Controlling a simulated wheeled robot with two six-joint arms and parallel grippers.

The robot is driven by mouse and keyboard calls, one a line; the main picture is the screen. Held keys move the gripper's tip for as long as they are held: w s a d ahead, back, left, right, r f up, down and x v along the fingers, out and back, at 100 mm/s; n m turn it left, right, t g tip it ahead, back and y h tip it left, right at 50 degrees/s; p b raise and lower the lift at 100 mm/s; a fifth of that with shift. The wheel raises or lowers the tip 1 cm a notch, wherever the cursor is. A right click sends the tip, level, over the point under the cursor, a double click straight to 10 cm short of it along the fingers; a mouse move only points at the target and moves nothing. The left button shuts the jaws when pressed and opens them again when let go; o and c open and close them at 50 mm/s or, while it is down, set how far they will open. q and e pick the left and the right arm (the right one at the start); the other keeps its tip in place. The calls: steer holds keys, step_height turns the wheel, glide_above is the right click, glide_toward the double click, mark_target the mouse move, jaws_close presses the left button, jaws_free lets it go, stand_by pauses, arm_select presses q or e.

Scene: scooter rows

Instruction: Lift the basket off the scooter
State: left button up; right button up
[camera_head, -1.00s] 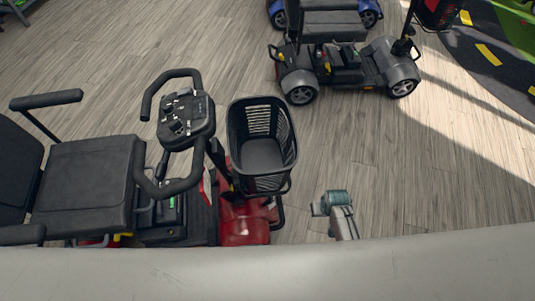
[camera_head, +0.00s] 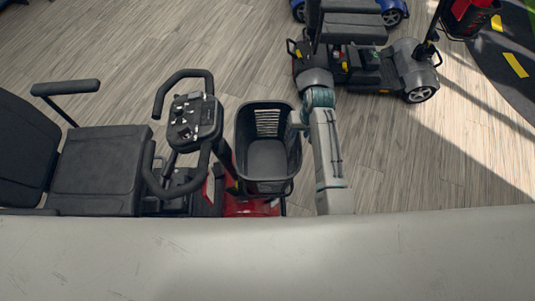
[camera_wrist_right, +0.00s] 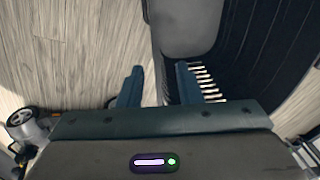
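The black basket (camera_head: 247,145) sits at the front of the red scooter (camera_head: 250,208), upright and empty, beside the tiller. My right gripper (camera_head: 298,122) is at the basket's right-hand rim, with its arm coming up from below. In the right wrist view the gripper (camera_wrist_right: 158,85) has its two fingers apart. One finger is over the wooden floor outside and the other over the inside of the basket (camera_wrist_right: 245,65), with the wall edge between them. I cannot tell whether either finger touches it. My left gripper is not in view.
The scooter's handlebar and control panel (camera_head: 193,118) rise just left of the basket, with the black seat (camera_head: 97,170) beyond. A grey scooter (camera_head: 365,65) stands at the back right. Open wooden floor (camera_head: 420,160) lies to the right.

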mark_target(296, 140)
step_height(296, 140, down, 2)
steer(key=shift+w+a+p, duration=0.1)
steer(key=shift+p, duration=0.25)
steer(key=f, duration=0.3)
steer(key=shift+w+a+f+p, duration=0.1)
steer(key=shift+a+p, duration=0.1)
steer(key=shift+p, duration=0.2)
steer(key=shift+f, duration=0.55)
jaws_close()
steer(key=shift+w+a+r, duration=0.1)
steer(key=shift+a+r, duration=0.05)
